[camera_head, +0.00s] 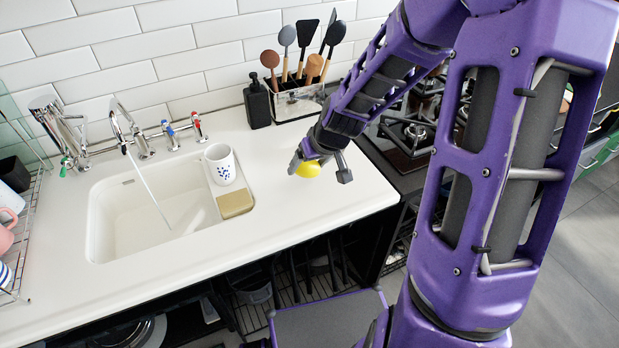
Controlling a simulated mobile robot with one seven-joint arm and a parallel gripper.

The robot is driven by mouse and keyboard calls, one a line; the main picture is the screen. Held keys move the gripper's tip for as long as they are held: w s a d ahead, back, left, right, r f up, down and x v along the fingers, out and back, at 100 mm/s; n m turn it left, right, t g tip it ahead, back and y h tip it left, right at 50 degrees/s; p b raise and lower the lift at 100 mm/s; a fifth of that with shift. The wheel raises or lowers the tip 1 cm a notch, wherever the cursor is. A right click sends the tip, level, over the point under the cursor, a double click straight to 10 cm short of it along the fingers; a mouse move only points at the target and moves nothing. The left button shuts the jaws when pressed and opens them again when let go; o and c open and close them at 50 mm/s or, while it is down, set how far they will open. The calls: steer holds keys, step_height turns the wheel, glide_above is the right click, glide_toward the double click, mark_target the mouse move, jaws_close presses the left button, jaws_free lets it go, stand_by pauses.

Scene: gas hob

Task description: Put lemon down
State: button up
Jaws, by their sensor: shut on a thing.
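A yellow lemon (308,169) is between the fingers of my gripper (318,172), over the white countertop right of the sink. My gripper is shut on the lemon. The purple arm reaches in from the right and hides part of the hob. I cannot tell from this view whether the lemon touches the white countertop (290,215) or hangs a little above it.
A sink (105,215) with running tap lies left. A white mug (220,163) and a sponge (236,203) sit at its right edge. A soap bottle (257,102) and utensil holder (297,100) stand behind. The gas hob (405,130) is right. Counter between sink and gripper is clear.

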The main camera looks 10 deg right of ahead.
steer(key=shift+f+b, duration=0.4)
steer(key=shift+f, duration=1.9)
steer(key=shift+f, duration=0.2)
steer(key=o, duration=1.3)
steer(key=shift+r, duration=0.3)
steer(key=p+v, duration=0.4)
steer(key=v, duration=0.7)
steer(key=shift+s+d+r+p, duration=0.2)
steer(key=shift+r+p, duration=0.1)
steer(key=shift+r, duration=0.05)
